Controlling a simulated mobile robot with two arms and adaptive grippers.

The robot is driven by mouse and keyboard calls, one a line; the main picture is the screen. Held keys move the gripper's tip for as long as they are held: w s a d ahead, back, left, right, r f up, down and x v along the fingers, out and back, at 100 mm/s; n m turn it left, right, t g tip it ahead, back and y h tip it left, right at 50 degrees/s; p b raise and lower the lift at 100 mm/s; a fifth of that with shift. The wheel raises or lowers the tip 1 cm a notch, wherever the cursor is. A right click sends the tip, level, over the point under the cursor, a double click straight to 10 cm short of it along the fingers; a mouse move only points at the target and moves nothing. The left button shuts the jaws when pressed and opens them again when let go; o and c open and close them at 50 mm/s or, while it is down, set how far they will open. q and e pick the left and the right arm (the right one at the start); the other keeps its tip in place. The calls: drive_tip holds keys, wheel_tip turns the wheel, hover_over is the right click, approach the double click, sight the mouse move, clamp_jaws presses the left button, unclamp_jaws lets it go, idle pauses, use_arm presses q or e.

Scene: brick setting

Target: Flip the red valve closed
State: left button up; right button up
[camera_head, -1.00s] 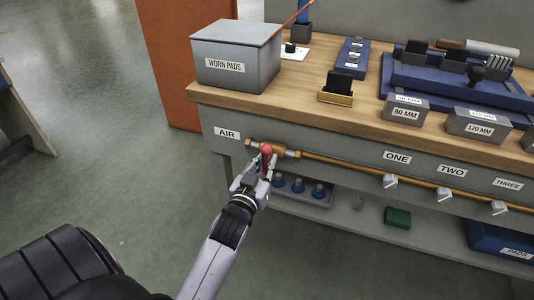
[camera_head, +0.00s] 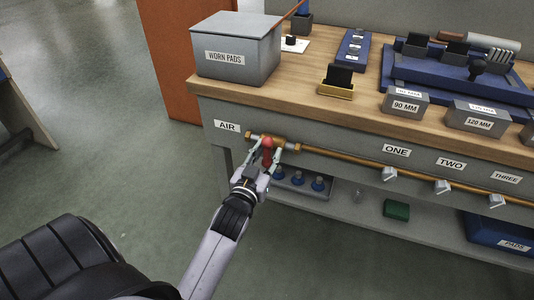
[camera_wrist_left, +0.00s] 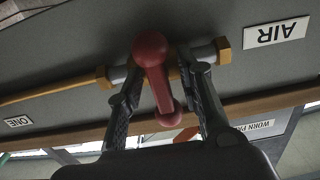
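The red valve handle (camera_head: 267,146) sits on the brass pipe fitting under the bench's front edge, beside the AIR label (camera_head: 227,126). My left gripper (camera_head: 267,153) reaches it from below, one finger on each side of the handle. In the left wrist view, which is upside down, the red handle (camera_wrist_left: 157,80) with its round knob stands between the two fingers of the left gripper (camera_wrist_left: 165,90). Gaps show between the handle and both fingers, so the gripper is open around it. My right gripper is not in view.
The brass pipe (camera_head: 345,161) runs right past labels ONE, TWO and THREE, with several grey levers (camera_head: 390,173). A lower shelf holds blue-based items (camera_head: 297,180) and a green block (camera_head: 396,209). A grey WORN PADS box (camera_head: 236,50) stands on the bench. Floor at left is clear.

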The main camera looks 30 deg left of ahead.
use_arm(q)
drive_tip(key=v, duration=1.2)
idle(0.3)
